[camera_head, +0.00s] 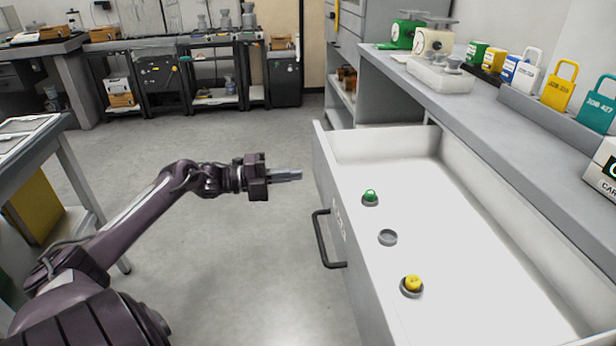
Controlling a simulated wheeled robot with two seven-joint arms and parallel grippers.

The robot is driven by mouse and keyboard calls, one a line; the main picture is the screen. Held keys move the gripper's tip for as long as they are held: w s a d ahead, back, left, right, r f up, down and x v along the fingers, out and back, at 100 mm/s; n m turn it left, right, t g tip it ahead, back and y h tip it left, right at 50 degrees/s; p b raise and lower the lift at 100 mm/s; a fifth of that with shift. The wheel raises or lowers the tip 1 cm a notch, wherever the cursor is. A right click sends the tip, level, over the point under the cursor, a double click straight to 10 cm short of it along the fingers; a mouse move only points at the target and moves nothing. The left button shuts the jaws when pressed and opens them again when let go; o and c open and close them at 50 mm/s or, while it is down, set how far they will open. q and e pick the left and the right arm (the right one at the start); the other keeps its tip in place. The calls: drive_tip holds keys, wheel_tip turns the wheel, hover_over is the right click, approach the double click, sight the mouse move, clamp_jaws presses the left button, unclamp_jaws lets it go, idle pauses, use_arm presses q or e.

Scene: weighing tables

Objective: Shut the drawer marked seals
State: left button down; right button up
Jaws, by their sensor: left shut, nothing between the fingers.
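A white drawer (465,215) stands pulled out from under the grey counter on the right. Its front panel carries a dark bar handle (322,240) and dark lettering that I cannot read at this angle. Inside lie three small round grey pieces: one with a green top (370,197), one plain (387,237) and one with a yellow top (412,285). My left gripper (298,174) is shut and empty, pointing right. It appears just left of the drawer front's far end, above and beyond the handle; whether it touches the panel is unclear. My right gripper is not in view.
The grey counter (480,115) holds green and cream scales (433,42), small boxes and several coloured tags in a rack. A table (35,140) stands at the left. Benches with equipment line the back wall. The floor (240,240) left of the drawer is clear.

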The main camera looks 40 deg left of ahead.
sight(320, 172)
use_arm(q)
drive_tip(key=shift+x, duration=2)
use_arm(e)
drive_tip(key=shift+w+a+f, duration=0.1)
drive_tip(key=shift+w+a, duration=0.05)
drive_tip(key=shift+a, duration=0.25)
use_arm(q)
drive_tip(key=shift+w, duration=0.1)
